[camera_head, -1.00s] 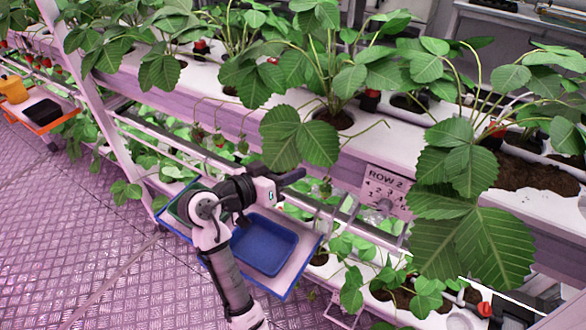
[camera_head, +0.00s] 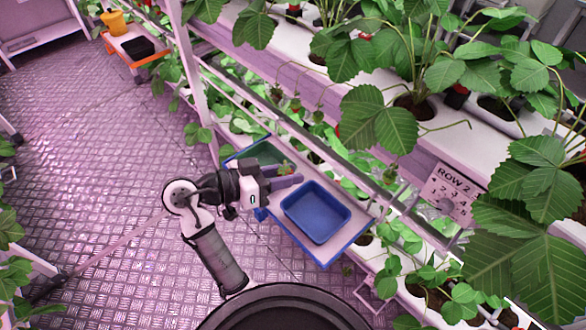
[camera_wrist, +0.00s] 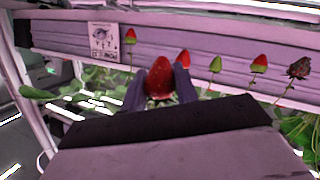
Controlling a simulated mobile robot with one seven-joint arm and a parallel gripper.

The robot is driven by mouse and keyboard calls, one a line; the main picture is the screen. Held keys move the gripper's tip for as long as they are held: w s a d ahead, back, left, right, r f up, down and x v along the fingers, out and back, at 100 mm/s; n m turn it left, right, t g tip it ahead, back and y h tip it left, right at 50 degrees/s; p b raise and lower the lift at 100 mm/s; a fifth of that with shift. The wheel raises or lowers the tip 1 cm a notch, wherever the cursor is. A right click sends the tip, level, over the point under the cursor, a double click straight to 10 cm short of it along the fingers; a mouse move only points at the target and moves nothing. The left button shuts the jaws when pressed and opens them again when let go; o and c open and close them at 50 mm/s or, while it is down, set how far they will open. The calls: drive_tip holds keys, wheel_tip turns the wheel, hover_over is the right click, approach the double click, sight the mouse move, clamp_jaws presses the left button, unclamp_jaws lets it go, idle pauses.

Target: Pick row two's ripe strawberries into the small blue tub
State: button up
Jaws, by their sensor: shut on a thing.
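My gripper (camera_head: 286,181) is shut on a red strawberry (camera_wrist: 159,78), which sits between its two fingers in the wrist view. In the head view the fingers point right, in the air close to the left end of the small blue tub (camera_head: 316,211). The tub looks empty and rests on a shelf in front of the rack. In the wrist view a red strawberry (camera_wrist: 183,59), a partly red one (camera_wrist: 259,63), another red and green one (camera_wrist: 130,36), a green one (camera_wrist: 215,64) and a dark, shrivelled one (camera_wrist: 299,68) hang along the rack.
A green tub (camera_head: 262,152) stands beside the blue one, partly hidden by my gripper. The ROW 2 sign (camera_head: 453,191) hangs on the gutter at right. Large leaves crowd the right side.

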drive_tip(key=s+a, duration=0.1)
drive_tip(key=a, duration=0.1)
drive_tip(key=s+a+p, duration=0.1)
drive_tip(key=s+a, duration=0.1)
idle(0.7)
drive_tip(key=shift+d, duration=0.1)
